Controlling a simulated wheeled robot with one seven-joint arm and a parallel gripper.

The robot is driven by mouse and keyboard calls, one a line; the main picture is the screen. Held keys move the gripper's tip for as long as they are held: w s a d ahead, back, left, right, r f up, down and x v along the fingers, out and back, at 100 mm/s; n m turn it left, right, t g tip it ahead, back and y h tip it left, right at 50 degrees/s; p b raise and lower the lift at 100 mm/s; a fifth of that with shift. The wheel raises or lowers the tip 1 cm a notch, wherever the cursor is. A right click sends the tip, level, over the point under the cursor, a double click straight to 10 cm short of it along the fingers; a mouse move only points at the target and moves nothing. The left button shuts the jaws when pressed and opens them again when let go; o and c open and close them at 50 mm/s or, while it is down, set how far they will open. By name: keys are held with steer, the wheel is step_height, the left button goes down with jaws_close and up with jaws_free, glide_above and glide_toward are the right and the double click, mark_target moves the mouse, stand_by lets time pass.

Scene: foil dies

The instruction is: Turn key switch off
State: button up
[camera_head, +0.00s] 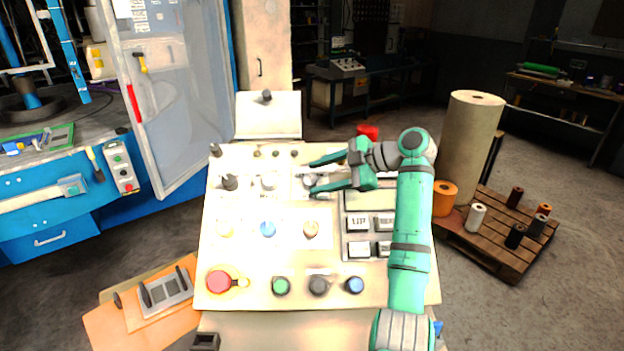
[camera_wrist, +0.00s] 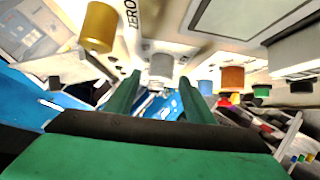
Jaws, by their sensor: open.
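A sloped cream control panel (camera_head: 250,215) fills the middle of the head view, with knobs, buttons and switches on it. My gripper (camera_head: 312,178) is open over its upper middle, fingers pointing left. A small grey knob or switch (camera_head: 307,181) shows between the fingertips. In the wrist view, a grey cylinder (camera_wrist: 162,68) appears between and beyond the tips of my gripper (camera_wrist: 160,84); contact cannot be told. I cannot tell for sure which control is the key switch. A gold cylinder (camera_wrist: 97,27) beside the word ZERO is at upper left in the wrist view.
A red button (camera_head: 219,281) is at lower left. Display and square keys (camera_head: 358,223) lie under my arm. A pallet (camera_head: 480,245) with rolls stands at right.

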steer(key=v, duration=0.7)
